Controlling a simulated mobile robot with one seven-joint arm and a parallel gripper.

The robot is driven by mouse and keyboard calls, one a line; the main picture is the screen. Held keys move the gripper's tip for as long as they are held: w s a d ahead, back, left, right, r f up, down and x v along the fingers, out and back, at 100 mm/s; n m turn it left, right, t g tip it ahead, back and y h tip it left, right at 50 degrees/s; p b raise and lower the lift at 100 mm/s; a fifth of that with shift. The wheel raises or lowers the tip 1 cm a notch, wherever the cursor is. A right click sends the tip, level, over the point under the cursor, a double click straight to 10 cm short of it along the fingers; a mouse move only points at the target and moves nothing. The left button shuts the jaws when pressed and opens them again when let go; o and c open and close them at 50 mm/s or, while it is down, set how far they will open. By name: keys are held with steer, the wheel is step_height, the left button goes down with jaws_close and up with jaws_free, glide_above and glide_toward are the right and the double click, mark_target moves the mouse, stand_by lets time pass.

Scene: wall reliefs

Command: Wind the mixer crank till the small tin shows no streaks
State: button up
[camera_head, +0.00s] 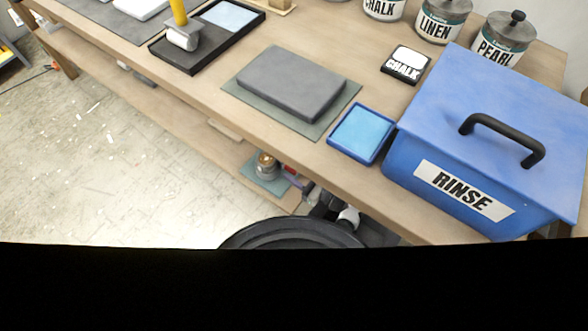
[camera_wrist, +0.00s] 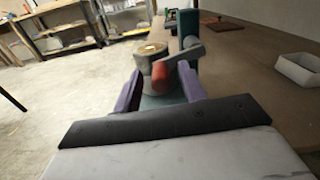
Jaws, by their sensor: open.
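The mixer stands on a lower ledge below the bench top, with a teal base (camera_head: 262,180) and a teal post (camera_wrist: 188,28). The small tin (camera_head: 266,164) is grey metal with a tan top; it also shows in the wrist view (camera_wrist: 146,62). Streaks in it are too small to make out. The crank (camera_wrist: 187,54) is a grey arm with a red grip (camera_wrist: 160,70) in front of the tin. My gripper (camera_wrist: 159,78) is open, its purple fingers on either side of the red grip. Contact cannot be told. In the head view, my gripper (camera_head: 300,184) is partly hidden by the bench.
In the wrist view, a white container (camera_wrist: 298,70) and brown board (camera_wrist: 222,26) lie right of the mixer.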

steer(key=shift+w+a, duration=0.3)
steer(key=shift+a, duration=0.1)
jaws_close()
steer(key=shift+w+f+n+b, duration=0.1)
steer(key=shift+f+n+b, duration=0.7)
steer(key=shift+n+b, duration=0.45)
steer(key=shift+w+d+f+n+b, duration=0.2)
steer(key=shift+f+n+b, duration=0.1)
steer(key=shift+n+b, duration=0.5)
steer(key=shift+n, duration=0.35)
steer(key=shift+r, duration=0.1)
